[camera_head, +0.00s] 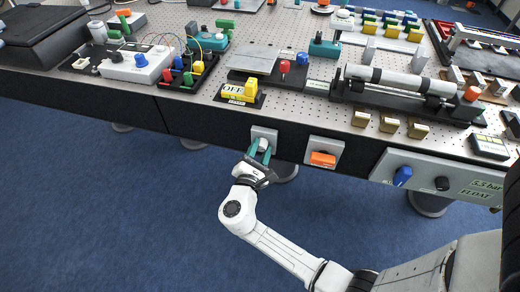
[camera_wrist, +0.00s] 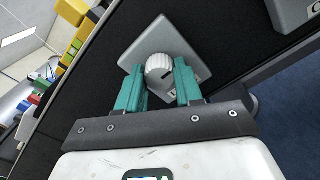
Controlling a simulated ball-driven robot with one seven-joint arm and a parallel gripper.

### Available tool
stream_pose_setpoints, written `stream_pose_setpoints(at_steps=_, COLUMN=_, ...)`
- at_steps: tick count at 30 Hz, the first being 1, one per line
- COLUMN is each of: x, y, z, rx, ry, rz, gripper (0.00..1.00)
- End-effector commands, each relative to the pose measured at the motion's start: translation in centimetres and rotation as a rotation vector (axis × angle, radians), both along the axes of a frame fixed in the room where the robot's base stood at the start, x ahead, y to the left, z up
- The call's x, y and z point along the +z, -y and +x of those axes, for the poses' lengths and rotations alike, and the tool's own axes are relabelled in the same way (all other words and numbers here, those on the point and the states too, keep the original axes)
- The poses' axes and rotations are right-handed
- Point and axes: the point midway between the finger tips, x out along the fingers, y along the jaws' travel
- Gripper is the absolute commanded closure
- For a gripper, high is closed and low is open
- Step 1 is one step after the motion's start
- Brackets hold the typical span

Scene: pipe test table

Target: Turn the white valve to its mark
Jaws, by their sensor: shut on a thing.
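The white valve (camera_wrist: 159,66) is a ribbed round knob on a square grey plate (camera_wrist: 145,47). The plate is mounted on the dark front of the table, and in the head view the valve (camera_head: 264,143) shows low on that front. My gripper (camera_head: 260,150) reaches it from below. Its two teal fingers (camera_wrist: 160,78) are shut on the knob, one on each side. A small dark mark on the plate shows near the right finger, partly hidden. I cannot read it or tell how the knob lines up with it.
A plate with an orange handle (camera_head: 322,159) is just right of the valve. Further right is a grey panel with a blue knob (camera_head: 402,176) and a black knob (camera_head: 442,184). A yellow OFF switch (camera_head: 240,90) sits on the tabletop above. The blue floor below is mostly clear.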

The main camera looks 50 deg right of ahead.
Motion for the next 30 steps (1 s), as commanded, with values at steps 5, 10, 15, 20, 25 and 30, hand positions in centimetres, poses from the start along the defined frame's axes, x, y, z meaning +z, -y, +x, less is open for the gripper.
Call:
stream_pose_setpoints(at_steps=5, x=-0.2, y=-0.1, z=0.0, rx=0.002, ry=-0.003, rz=0.001, gripper=0.49)
stream_pose_setpoints(at_steps=10, x=-0.1, y=0.0, z=0.0, rx=0.002, ry=-0.001, rz=0.001, gripper=0.39)
stream_pose_setpoints(at_steps=15, x=-0.1, y=-0.1, z=0.0, rx=0.001, ry=0.000, rz=0.000, gripper=0.39)
stream_pose_setpoints(at_steps=20, x=-0.1, y=-1.2, z=-0.3, rx=0.002, ry=0.000, rz=0.000, gripper=0.39)
stream_pose_setpoints(at_steps=25, x=-0.2, y=-4.0, z=-1.4, rx=0.006, ry=0.000, rz=0.001, gripper=0.39)
stream_pose_setpoints(at_steps=30, x=-0.2, y=-7.1, z=-2.5, rx=0.006, ry=-0.001, rz=0.001, gripper=0.39)
